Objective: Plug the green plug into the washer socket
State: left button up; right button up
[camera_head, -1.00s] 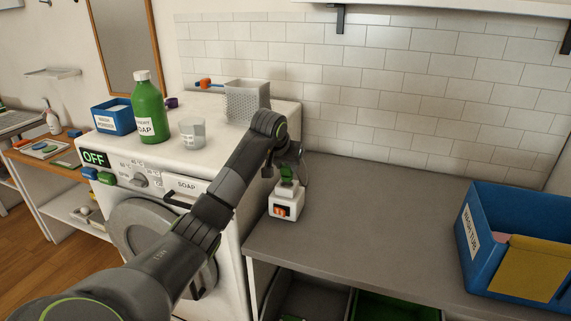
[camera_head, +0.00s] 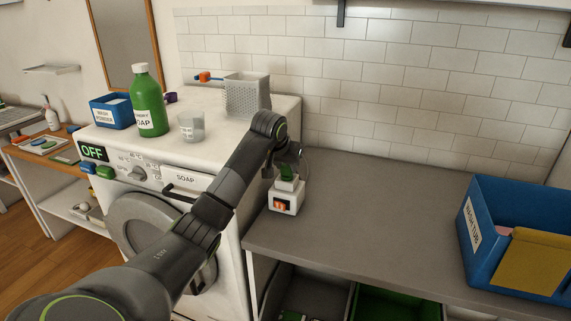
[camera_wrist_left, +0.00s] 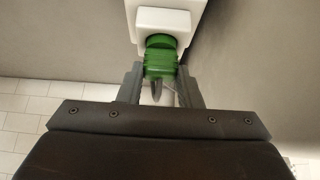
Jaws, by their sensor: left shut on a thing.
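The green plug (camera_head: 287,173) is held between the fingers of my left gripper (camera_head: 286,165), which is shut on it. The white washer socket (camera_head: 287,200) stands on the grey counter beside the washer, with a raised white top part and a red-orange switch on its front. The plug is right at the raised part. In the left wrist view the plug (camera_wrist_left: 160,58) lies between the fingertips (camera_wrist_left: 160,75) and meets the white socket (camera_wrist_left: 165,18). No gap shows there, but the contact face is hidden, so seating depth cannot be told. My right gripper is not in view.
The washer (camera_head: 225,160) carries a green soap bottle (camera_head: 150,105), a cup (camera_head: 191,126), a blue box (camera_head: 112,112) and a grey perforated holder (camera_head: 247,95). A blue tub (camera_head: 510,250) stands at the right. The counter (camera_head: 380,215) between is clear.

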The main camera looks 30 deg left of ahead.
aim_at(286, 167)
pick_arm(q)
jog(key=shift+f, duration=0.45)
jog(key=o, duration=1.2)
jog(key=shift+r, duration=0.1)
jog(key=shift+r, duration=0.1)
jog(key=shift+s+r, duration=0.15)
jog(key=shift+r, duration=0.15)
jog(key=shift+p+v, duration=1.3)
jog(key=shift+v, duration=0.8)
jog(key=shift+s, duration=0.1)
